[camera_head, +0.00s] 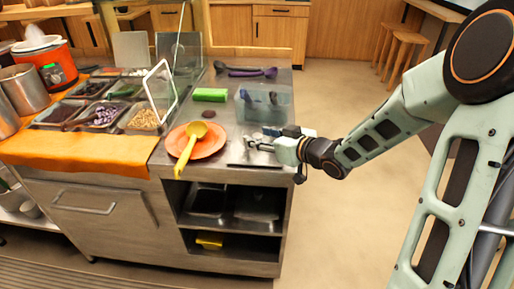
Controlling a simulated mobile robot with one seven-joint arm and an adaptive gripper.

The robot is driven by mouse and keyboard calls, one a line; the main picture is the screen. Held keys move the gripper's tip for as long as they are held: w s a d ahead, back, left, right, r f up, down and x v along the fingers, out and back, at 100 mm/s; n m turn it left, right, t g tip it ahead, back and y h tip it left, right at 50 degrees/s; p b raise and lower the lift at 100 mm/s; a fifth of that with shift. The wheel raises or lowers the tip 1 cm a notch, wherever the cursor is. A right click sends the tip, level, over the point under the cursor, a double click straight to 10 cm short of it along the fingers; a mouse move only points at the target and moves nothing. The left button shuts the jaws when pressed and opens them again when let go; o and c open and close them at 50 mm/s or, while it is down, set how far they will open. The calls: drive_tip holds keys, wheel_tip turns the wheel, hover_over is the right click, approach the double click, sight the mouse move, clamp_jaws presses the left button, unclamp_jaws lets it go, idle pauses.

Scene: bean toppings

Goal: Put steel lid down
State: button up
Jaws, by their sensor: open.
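The steel lid (243,157) appears as a flat shiny plate at the right front of the steel counter (225,170). It looks level and on the countertop, though a small gap under it could not be made out. My gripper (258,143) reaches in from the right, low over the lid. Its jaws are open around or beside the small light part at the lid's middle; I cannot tell whether they touch it. The gripper hides the lid's right part.
An orange plate (208,147) with a yellow ladle (184,152) lies left of the lid. A clear bin (264,104), a green block (210,95) and purple utensils (250,72) are behind. Topping trays (101,117) and a glass guard (160,90) stand left. The counter's right edge is close.

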drive_tip(key=shift+x, duration=0.8)
drive_tip(key=shift+c, duration=0.4)
clamp_jaws()
